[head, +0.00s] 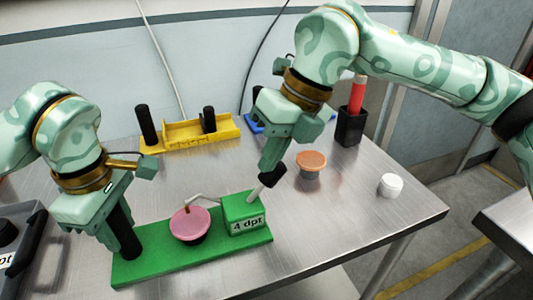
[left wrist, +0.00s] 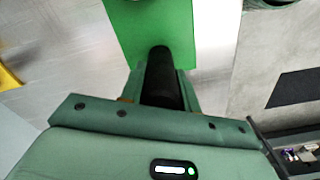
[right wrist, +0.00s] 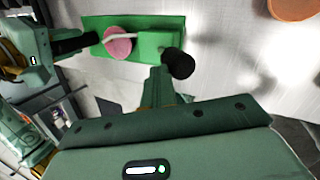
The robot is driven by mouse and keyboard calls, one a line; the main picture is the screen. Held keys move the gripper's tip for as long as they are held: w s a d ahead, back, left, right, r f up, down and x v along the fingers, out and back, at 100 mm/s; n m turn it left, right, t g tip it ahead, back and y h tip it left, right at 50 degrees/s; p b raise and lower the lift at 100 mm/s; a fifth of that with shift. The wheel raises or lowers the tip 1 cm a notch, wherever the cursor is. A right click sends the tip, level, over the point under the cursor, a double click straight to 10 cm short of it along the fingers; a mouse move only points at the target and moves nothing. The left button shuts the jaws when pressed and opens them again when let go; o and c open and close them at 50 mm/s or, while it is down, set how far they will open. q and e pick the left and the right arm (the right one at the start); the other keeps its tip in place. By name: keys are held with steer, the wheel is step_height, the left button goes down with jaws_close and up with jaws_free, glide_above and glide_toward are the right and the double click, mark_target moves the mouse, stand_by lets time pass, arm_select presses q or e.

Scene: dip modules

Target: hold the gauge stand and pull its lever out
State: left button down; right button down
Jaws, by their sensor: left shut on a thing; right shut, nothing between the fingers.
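The gauge stand has a green base (head: 150,264) with a black upright post (head: 126,232), a pink round dish (head: 188,225) and a green block (head: 243,214) labelled "4 dpt". A grey lever with a black knob (head: 272,178) slants up from the block; the knob also shows in the right wrist view (right wrist: 178,63). My left gripper (head: 117,238) is shut on the post, which stands between its fingers in the left wrist view (left wrist: 160,82). My right gripper (head: 267,166) is shut and empty, its fingertips close to the knob. I cannot tell whether they touch it.
A yellow module (head: 200,134) with black posts and a partly hidden blue one (head: 255,125) stand at the back. An orange-topped round piece (head: 311,162), a white cup (head: 391,186) and a black holder with a red piece (head: 351,122) stand right. A dark bin (head: 25,262) is at left.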

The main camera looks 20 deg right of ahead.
arm_select(q)
steer(key=shift+f, duration=0.1)
arm_select(e)
steer(key=v, duration=1)
steer(key=shift+a, duration=0.2)
arm_select(q)
steer(key=c, duration=0.9)
jaws_free()
steer(key=shift+c, duration=0.2)
steer(key=shift+r+p, duration=3.05)
steer(key=shift+r, duration=0.8)
arm_select(e)
step_height(320, 180, up, 9)
steer(key=s, duration=0.2)
steer(key=shift+f+t, duration=0.2)
steer(key=shift+t, duration=0.1)
steer(key=shift+s, duration=0.1)
